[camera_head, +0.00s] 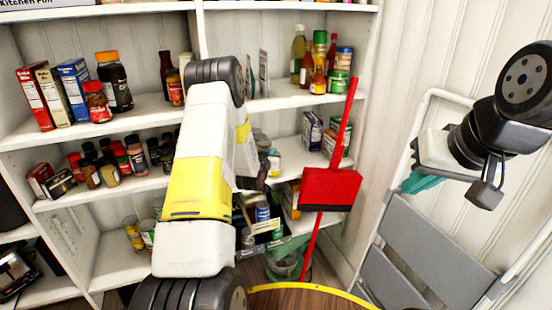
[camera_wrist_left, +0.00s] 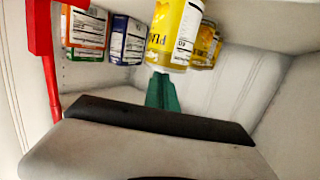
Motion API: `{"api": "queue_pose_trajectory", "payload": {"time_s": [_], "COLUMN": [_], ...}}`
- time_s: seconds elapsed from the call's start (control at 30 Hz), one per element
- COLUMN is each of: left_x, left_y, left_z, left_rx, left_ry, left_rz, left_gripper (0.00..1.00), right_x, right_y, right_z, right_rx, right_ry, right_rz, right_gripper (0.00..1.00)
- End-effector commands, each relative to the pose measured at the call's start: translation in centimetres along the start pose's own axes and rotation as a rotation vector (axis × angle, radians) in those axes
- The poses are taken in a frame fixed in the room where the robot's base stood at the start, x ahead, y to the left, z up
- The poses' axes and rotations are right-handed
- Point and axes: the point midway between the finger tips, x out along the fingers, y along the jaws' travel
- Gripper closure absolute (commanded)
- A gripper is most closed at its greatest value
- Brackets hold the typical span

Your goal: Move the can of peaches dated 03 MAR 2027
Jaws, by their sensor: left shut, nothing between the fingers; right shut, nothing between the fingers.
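No can in view can be read as peaches dated 03 MAR 2027. In the left wrist view a yellow can (camera_wrist_left: 172,32) shows large letters like "PLU" and a small white label too blurred to read. A second yellow can (camera_wrist_left: 206,46) is partly hidden behind it. My left gripper (camera_wrist_left: 162,78) shows there as green fingers, shut and empty, just below the yellow can in the picture; contact cannot be told. In the head view it is hidden behind my left arm. My right gripper (camera_head: 420,183) is shut and empty in front of the grey folding steps.
A red dustpan (camera_head: 331,189) with a long handle leans before the right shelves. Grey folding steps (camera_head: 432,240) stand at the right. Boxes and jars (camera_head: 100,85) fill the left shelves. A blue-labelled package (camera_wrist_left: 126,42) sits beside the yellow can.

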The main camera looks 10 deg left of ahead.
Motion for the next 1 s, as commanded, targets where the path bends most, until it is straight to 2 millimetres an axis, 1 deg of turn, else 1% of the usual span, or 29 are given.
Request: {"api": "queue_pose_trajectory", "payload": {"time_s": [0.03, 0.2, 0.4, 0.5, 0.63, 0.7, 0.77, 0.87, 0.9, 0.97, 1.0], "left_x": [-1.0, -4.8, -8.7, -9.9, -10.7, -10.8, -10.9, -11.3, -11.7, -12.7, -13.4], "left_y": [-0.1, -0.1, -0.1, -0.1, 0.0, 0.1, 0.2, 0.6, 0.7, 1.1, 1.3], "left_z": [0.1, 0.6, 1.1, 1.3, 1.1, 0.3, -0.9, -3.8, -5.0, -6.8, -7.9], "left_rx": [0.000, 0.000, -0.001, 0.001, 0.002, 0.005, 0.008, 0.013, 0.013, 0.012, 0.011], "left_ry": [-0.001, 0.001, 0.003, 0.005, 0.003, -0.009, -0.029, -0.088, -0.118, -0.166, -0.198], "left_rz": [-0.002, -0.001, -0.001, -0.001, 0.000, 0.001, 0.001, 0.004, 0.003, 0.005, 0.005], "left_gripper": [1.00, 1.00, 1.00, 1.00, 1.00, 1.00, 1.00, 1.00, 1.00, 1.00, 1.00], "right_x": [0.0, 0.0, 0.0, 0.0, 0.0, 0.0, 0.0, 0.0, 0.0, 0.0, 0.0], "right_y": [0.0, 0.0, 0.0, 0.0, 0.0, 0.0, 0.0, 0.0, 0.0, 0.0, 0.0], "right_z": [0.0, 0.0, 0.0, 0.0, 0.0, 0.0, 0.0, 0.0, 0.0, 0.0, 0.0], "right_rx": [0.000, 0.000, 0.000, 0.000, 0.000, 0.000, 0.000, 0.000, 0.000, 0.000, 0.000], "right_ry": [0.000, -0.001, -0.001, -0.001, -0.001, -0.001, -0.001, -0.001, -0.001, -0.001, -0.001], "right_rz": [0.000, 0.000, 0.000, 0.000, 0.000, 0.000, 0.000, 0.000, 0.000, 0.000, 0.000], "right_gripper": [1.00, 1.00, 1.00, 1.00, 1.00, 1.00, 1.00, 1.00, 1.00, 1.00, 1.00]}}
